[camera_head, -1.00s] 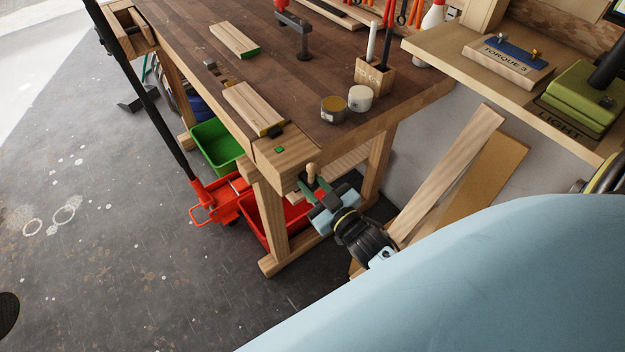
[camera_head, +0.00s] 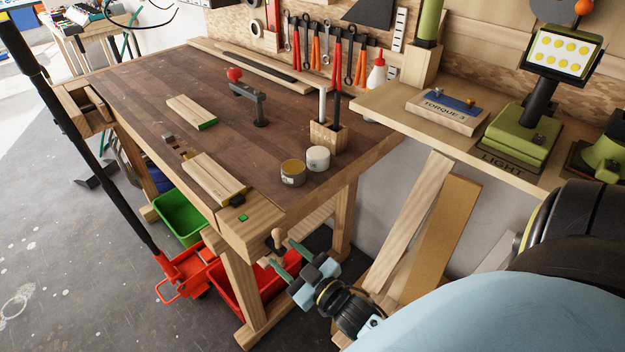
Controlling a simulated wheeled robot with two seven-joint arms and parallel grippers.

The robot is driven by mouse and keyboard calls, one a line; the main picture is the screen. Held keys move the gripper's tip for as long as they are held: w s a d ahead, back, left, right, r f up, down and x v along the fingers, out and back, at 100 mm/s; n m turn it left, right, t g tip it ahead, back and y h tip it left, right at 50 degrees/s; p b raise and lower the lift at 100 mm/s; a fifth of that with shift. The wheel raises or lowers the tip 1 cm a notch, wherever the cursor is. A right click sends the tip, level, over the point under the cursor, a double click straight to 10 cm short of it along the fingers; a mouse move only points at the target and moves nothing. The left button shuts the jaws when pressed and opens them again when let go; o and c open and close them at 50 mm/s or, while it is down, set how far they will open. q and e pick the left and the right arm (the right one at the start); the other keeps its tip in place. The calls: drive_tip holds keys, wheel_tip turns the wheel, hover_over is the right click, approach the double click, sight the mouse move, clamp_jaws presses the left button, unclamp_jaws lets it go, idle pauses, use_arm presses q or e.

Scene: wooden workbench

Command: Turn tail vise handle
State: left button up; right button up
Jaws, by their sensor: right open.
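The tail vise (camera_head: 252,229) is the pale wooden block at the bench's near right corner. Its handle (camera_head: 278,235) has a small wooden knob and sticks out from the vise's near right face. My right gripper (camera_head: 291,260) is open, with two green fingers spread apart and pointing toward the handle. The fingertips are just below and to the right of the knob. I cannot tell whether they touch the handle. My left gripper is out of view.
Planks (camera_head: 410,220) lean on the wall at right. A red bin (camera_head: 262,283) and a red jack (camera_head: 185,272) are below.

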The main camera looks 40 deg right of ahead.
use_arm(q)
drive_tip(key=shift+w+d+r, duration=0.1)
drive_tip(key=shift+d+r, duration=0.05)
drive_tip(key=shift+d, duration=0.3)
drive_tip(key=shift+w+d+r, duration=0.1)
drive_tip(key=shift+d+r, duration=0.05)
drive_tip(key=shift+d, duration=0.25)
use_arm(e)
drive_tip(key=s, duration=1)
drive_tip(key=shift+s+d, duration=0.25)
drive_tip(key=shift+d, duration=0.2)
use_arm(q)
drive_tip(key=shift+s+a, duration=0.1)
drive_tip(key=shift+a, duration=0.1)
use_arm(e)
drive_tip(key=s+a+f+m+g, duration=0.1)
drive_tip(key=s+f+g, duration=0.25)
drive_tip(key=f, duration=0.75)
drive_tip(key=s+a+f+g, duration=0.1)
drive_tip(key=s+f+g, duration=0.25)
drive_tip(key=f, duration=0.85)
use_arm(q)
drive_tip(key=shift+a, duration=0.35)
use_arm(e)
drive_tip(key=s+d+f+g+h, duration=0.1)
drive_tip(key=s+f+g, duration=0.9)
drive_tip(key=s+f, duration=0.4)
drive_tip(key=shift+s+d+h, duration=0.2)
drive_tip(key=shift+s+h, duration=0.1)
drive_tip(key=shift+s, duration=1.8)
